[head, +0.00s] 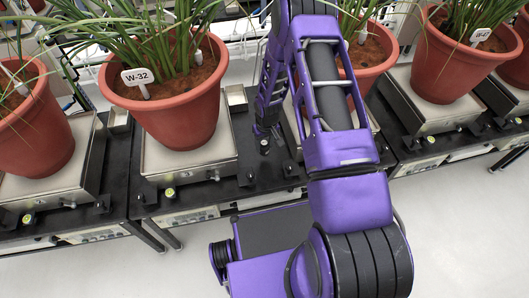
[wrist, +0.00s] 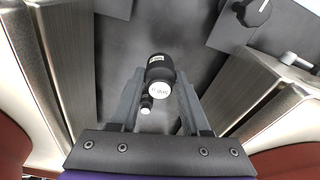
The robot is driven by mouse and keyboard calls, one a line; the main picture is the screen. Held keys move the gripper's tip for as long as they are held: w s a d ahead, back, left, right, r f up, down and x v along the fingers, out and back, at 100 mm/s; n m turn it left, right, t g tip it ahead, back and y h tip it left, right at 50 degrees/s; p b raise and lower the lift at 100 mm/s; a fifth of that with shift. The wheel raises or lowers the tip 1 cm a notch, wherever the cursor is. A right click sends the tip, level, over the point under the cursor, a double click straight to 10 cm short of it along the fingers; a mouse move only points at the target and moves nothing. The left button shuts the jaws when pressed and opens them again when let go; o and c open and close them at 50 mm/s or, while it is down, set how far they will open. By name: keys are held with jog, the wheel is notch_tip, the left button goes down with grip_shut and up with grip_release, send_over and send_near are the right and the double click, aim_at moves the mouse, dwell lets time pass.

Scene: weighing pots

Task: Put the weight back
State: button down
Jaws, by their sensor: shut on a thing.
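The weight (wrist: 160,72) is a small black cylinder with a white, lettered end and a pale label on its side. In the wrist view my gripper (wrist: 160,84) has its two grey fingers shut on it, one on each side. In the head view my gripper (head: 265,138) points down between two scales, over the black bench top, with the dark weight (head: 264,148) at its tip. Whether the weight touches the bench is hard to tell. A smaller black piece with a white end (wrist: 147,104) shows just beside the weight.
A red pot labelled W-32 (head: 175,112) stands on a metal scale (head: 190,160) left of my gripper. Another potted plant (head: 372,55) is behind my arm. More pots on scales stand at far left and right (head: 455,68). Metal scale sides flank the gap closely.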

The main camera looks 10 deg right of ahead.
aim_at(264, 151)
jog(key=shift+f, duration=2.05)
jog(key=shift+f+b, duration=0.2)
jog(key=shift+b, duration=0.2)
jog(key=shift+c, duration=1.9)
grip_release()
jog(key=shift+r, duration=0.1)
jog(key=r, duration=0.4)
jog(key=s+r+p, duration=0.1)
jog(key=r, duration=0.7)
jog(key=shift+s+d+p, duration=0.15)
jog(key=shift+s+p, duration=0.1)
jog(key=shift+p, duration=0.15)
